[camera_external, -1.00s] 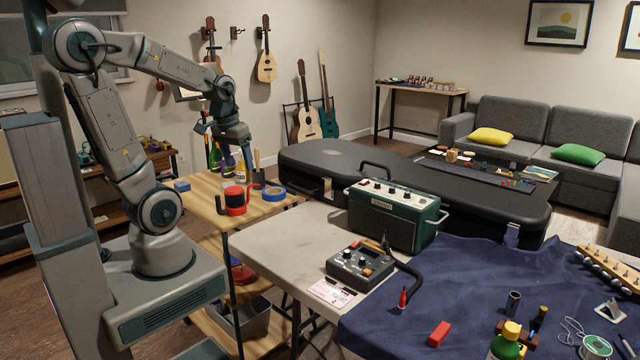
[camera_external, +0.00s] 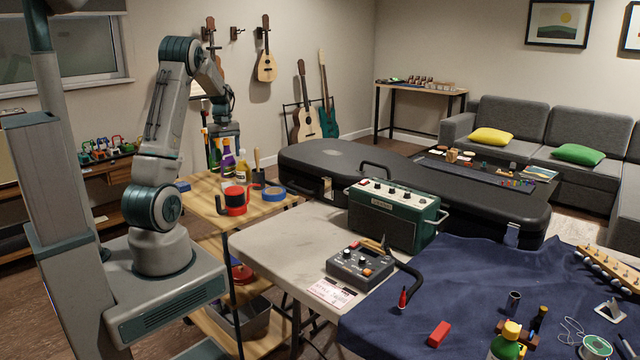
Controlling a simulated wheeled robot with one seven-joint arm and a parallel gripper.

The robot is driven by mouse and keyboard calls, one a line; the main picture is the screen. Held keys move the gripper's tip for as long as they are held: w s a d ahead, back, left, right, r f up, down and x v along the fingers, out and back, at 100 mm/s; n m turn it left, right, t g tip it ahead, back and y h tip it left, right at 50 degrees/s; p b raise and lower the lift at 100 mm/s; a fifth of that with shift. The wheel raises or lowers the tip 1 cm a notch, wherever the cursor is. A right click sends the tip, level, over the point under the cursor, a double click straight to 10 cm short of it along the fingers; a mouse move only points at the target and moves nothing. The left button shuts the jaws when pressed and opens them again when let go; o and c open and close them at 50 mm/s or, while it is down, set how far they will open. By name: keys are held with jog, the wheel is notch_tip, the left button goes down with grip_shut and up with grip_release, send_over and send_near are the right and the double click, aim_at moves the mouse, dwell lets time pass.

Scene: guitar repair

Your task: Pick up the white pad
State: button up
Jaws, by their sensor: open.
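I cannot make out a thing that is surely the white pad. A pale, pinkish-white printed sheet (camera_external: 331,292) lies flat on the light table in front of the grey pedal; I cannot tell if it is a pad. My gripper (camera_external: 223,140) is at the back of the wooden cart, pointing down beside the bottles, well away from the sheet. It is small and partly hidden in this view; it is open, and I see nothing held in it.
The wooden cart (camera_external: 205,191) carries bottles, a red-and-black mug (camera_external: 235,203) and blue tape (camera_external: 273,194). The light table (camera_external: 280,246) bears a green amplifier (camera_external: 392,214) and the grey pedal (camera_external: 359,268). A black guitar case (camera_external: 460,192) lies behind. The table's left part is clear.

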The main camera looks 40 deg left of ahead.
aim_at(229, 183)
notch_tip(229, 183, down, 13)
jog(key=shift+w+f, duration=0.1)
jog(key=c, duration=1.1)
